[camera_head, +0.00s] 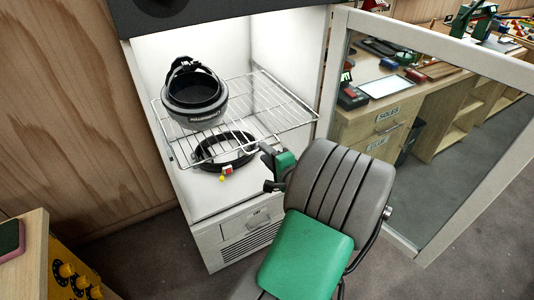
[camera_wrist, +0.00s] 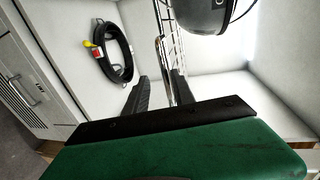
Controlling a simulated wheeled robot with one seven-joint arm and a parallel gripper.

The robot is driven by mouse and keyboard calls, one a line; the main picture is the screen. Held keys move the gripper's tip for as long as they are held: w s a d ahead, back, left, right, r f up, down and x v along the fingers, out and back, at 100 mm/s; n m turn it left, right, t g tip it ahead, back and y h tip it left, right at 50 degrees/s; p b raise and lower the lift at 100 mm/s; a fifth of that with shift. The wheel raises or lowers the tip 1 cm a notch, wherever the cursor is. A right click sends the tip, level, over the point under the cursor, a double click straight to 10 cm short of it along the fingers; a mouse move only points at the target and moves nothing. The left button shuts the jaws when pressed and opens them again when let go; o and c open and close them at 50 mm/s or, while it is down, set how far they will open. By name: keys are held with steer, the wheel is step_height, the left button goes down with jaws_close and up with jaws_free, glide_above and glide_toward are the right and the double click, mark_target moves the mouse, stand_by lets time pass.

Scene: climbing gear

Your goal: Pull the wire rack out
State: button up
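The wire rack (camera_head: 285,108) is a silver grid inside the white cabinet, its front edge jutting a little past the opening. A black and grey helmet (camera_head: 196,98) sits on its left part. My gripper (camera_head: 267,169) is at the rack's front edge, near its middle, with its fingers apart. In the wrist view, the two dark fingers of my gripper (camera_wrist: 159,86) stand apart, and the rack's front rail (camera_wrist: 163,58) runs down between them, closer to the right finger. I cannot tell whether it touches. The helmet (camera_wrist: 208,12) shows at the top there.
A black ring-shaped item (camera_head: 228,150) with a red and yellow part lies on the cabinet floor below the rack. The cabinet's glass door (camera_head: 430,130) stands open at right. A wooden unit (camera_head: 24,250) stands at lower left. Carpeted floor lies in front.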

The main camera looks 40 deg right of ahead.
steer(key=shift+r, duration=0.1)
steer(key=v, duration=0.7)
steer(key=shift+s, duration=0.4)
